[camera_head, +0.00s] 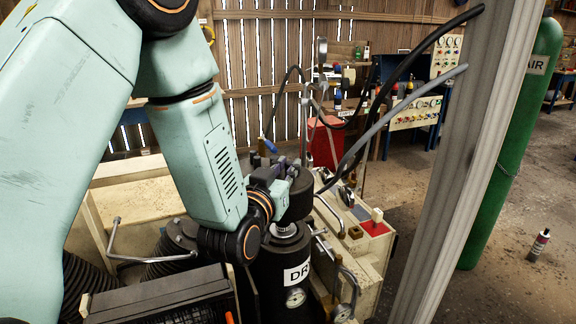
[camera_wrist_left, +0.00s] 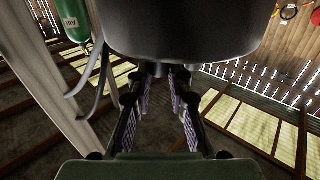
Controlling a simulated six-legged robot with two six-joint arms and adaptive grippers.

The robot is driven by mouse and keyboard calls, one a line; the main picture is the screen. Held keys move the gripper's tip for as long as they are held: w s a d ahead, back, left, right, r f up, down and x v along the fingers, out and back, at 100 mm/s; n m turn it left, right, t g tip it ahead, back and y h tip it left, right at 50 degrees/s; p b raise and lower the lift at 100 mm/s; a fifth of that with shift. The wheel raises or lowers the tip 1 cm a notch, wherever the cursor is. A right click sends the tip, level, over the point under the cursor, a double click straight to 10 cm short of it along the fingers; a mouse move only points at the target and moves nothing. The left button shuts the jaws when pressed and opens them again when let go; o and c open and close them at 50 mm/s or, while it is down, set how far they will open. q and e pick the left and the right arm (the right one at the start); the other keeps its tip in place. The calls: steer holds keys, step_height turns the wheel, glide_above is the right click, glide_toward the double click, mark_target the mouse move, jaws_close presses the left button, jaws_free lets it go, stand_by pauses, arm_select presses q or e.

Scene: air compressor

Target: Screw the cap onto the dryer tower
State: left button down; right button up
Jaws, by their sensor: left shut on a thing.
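The dark round cap (camera_head: 301,197) is over the dryer tower (camera_head: 268,272), a black cylinder with a white label partly reading "DR". The tower's silver neck (camera_head: 284,233) shows below the cap. I cannot tell whether cap and neck touch. My left gripper (camera_head: 277,178) comes in from the left and is shut on the cap's side. In the left wrist view the cap (camera_wrist_left: 185,35) is a large dark rounded body at the top, with the gripper fingers (camera_wrist_left: 160,100) reaching toward it. The contact is partly hidden. My right gripper is in neither view.
A pale compressor housing (camera_head: 355,255) with a red panel (camera_head: 374,229) and hoses lies right of the tower. A grey post (camera_head: 470,150) and a green air cylinder (camera_head: 515,150) stand further right. A black ribbed box (camera_head: 160,300) is at front left.

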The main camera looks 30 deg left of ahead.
arm_select(q)
steer(key=shift+w+d, duration=0.1)
steer(key=shift+d, duration=0.05)
steer(key=shift+w+f, duration=0.1)
steer(key=shift+w, duration=0.05)
steer(key=shift+a+f, duration=0.25)
steer(key=shift+s+d+f+b, duration=0.2)
steer(key=shift+s+f+b, duration=0.1)
steer(key=shift+f+b, duration=0.85)
steer(key=shift+b, duration=0.2)
steer(key=shift+w+a+f+b, duration=0.1)
steer(key=shift+w+f+b, duration=0.05)
steer(key=shift+f+b, duration=0.4)
steer(key=shift+w+a+f+b, duration=0.1)
steer(key=shift+f+b, duration=0.2)
steer(key=shift+f, duration=0.3)
steer(key=shift+s+d+f+b, duration=0.1)
steer(key=shift+s+f+b, duration=0.05)
steer(key=shift+f+b, duration=0.15)
steer(key=shift+d, duration=0.1)
